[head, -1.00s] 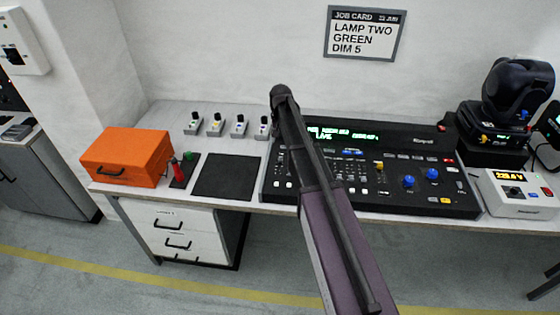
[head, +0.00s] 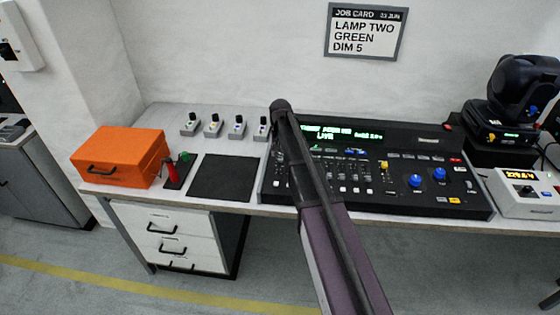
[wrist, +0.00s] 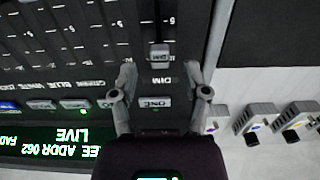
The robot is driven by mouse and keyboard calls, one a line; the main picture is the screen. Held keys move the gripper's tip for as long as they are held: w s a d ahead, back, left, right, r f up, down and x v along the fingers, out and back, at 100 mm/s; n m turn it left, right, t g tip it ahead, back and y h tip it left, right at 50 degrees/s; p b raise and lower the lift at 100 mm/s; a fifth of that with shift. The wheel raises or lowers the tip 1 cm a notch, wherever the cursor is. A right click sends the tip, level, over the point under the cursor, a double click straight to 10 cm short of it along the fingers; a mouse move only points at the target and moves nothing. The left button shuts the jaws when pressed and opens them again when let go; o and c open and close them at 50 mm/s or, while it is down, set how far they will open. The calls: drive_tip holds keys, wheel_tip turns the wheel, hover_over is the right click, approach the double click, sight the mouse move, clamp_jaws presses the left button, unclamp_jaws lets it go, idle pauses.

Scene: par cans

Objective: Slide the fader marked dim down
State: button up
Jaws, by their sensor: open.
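In the wrist view, seen upside down, the dim fader's grey cap (wrist: 160,54) sits on a slot in the black console, close to the DIM label (wrist: 162,80). My gripper (wrist: 160,76) is open, with one finger on each side of the label. The cap lies just ahead of and between the fingertips; I cannot tell whether they touch it. A button marked ONE (wrist: 153,102) lies between the fingers. In the head view the console (head: 440,199) stands on the bench, and my arm hides part of its left side and my gripper.
The console's lit screen (wrist: 40,140) and other faders are beside my gripper. Several small switch boxes (head: 213,126) stand left of the console. A dark mat (head: 222,178), red-handled lever (head: 172,173) and orange box (head: 123,157) are further left. A lamp (head: 520,90) stands right.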

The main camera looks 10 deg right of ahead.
drive_tip(key=shift+f+b, duration=0.65)
drive_tip(key=shift+f, duration=0.3)
clamp_jaws()
